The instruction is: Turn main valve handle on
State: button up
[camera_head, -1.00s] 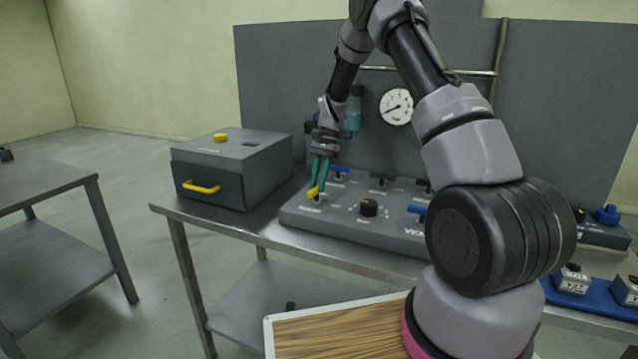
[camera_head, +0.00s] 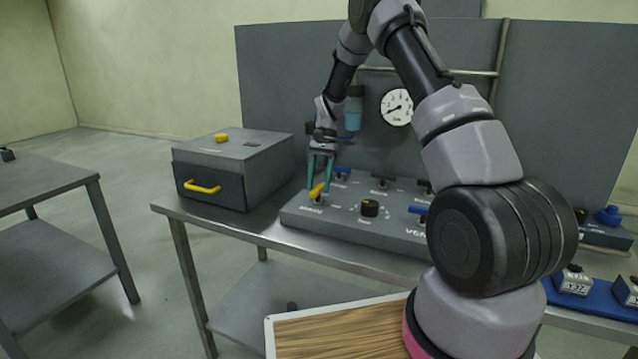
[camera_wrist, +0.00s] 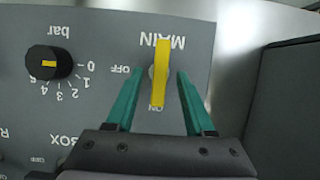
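The main valve handle (camera_wrist: 161,72) is a yellow bar on the grey panel, beside the printed MAIN label. In the wrist view it lies lengthwise, its lower end over the ON mark, with the OFF mark to its left. It also shows at the panel's left end in the head view (camera_head: 317,191). My gripper (camera_wrist: 155,88) is open, its two green fingers on either side of the handle with visible gaps. In the head view my gripper (camera_head: 320,186) is at the handle from above.
A black knob with a bar scale (camera_wrist: 47,64) is beside the handle on the panel (camera_head: 345,222). A grey box with a yellow drawer handle (camera_head: 202,187) stands left of the panel. A round gauge (camera_head: 397,107) is on the back board. Blue-handled controls are also on the panel.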

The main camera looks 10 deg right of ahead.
jog(key=v, duration=1)
jog(key=shift+w+r, duration=0.15)
jog(key=shift+r, duration=0.2)
